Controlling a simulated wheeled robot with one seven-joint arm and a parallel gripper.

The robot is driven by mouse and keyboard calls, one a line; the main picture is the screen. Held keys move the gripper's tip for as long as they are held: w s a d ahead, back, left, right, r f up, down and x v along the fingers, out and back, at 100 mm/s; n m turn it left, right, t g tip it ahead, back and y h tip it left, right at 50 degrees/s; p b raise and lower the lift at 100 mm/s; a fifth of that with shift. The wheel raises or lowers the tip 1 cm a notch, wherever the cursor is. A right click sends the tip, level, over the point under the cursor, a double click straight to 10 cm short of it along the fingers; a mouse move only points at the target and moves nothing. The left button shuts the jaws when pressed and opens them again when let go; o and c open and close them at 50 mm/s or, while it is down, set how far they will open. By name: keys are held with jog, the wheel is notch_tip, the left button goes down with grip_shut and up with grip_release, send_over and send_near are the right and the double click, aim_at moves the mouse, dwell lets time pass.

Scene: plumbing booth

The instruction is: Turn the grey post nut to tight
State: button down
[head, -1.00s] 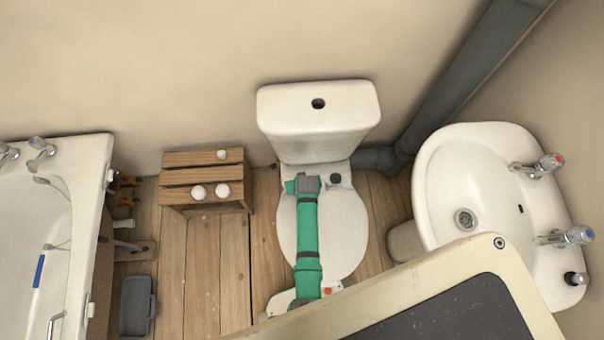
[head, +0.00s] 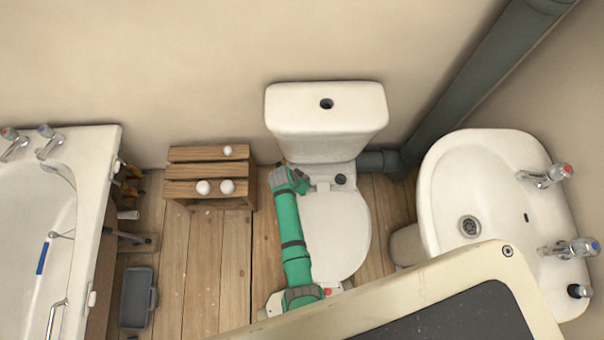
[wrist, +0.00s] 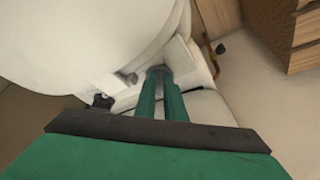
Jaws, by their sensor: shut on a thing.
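In the wrist view my gripper (wrist: 163,82) reaches down beside the white toilet seat (wrist: 90,45), its two green fingers close together. They are shut on a small grey piece (wrist: 158,69), which looks like the grey post nut, mostly covered by the fingertips. A black knob (wrist: 102,101) sits to the left, apart from the fingers. In the head view this knob (head: 340,179) shows behind the seat (head: 335,235). There my green arm covers the seat's left side and hides the nut and fingertips.
The cistern (head: 326,118) stands close behind the seat. The basin (head: 440,190) and a grey pipe (head: 480,80) are on the right. Some floor is clear left of the toilet.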

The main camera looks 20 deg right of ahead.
jog(key=shift+s+a+f+m+g, duration=0.1)
jog(key=shift+s+f+m+g, duration=0.15)
jog(key=shift+m, duration=0.35)
jog(key=shift+w, duration=0.1)
jog(key=c, duration=1.8)
grip_release()
jog(key=shift+r, duration=0.1)
jog(key=shift+w, duration=0.15)
jog(key=shift+r, duration=0.1)
jog(key=shift+r, duration=0.2)
jog(key=v, duration=1)
jog(key=shift+a+r, duration=0.1)
jog(key=shift+a, duration=0.15)
jog(key=shift+s, duration=0.2)
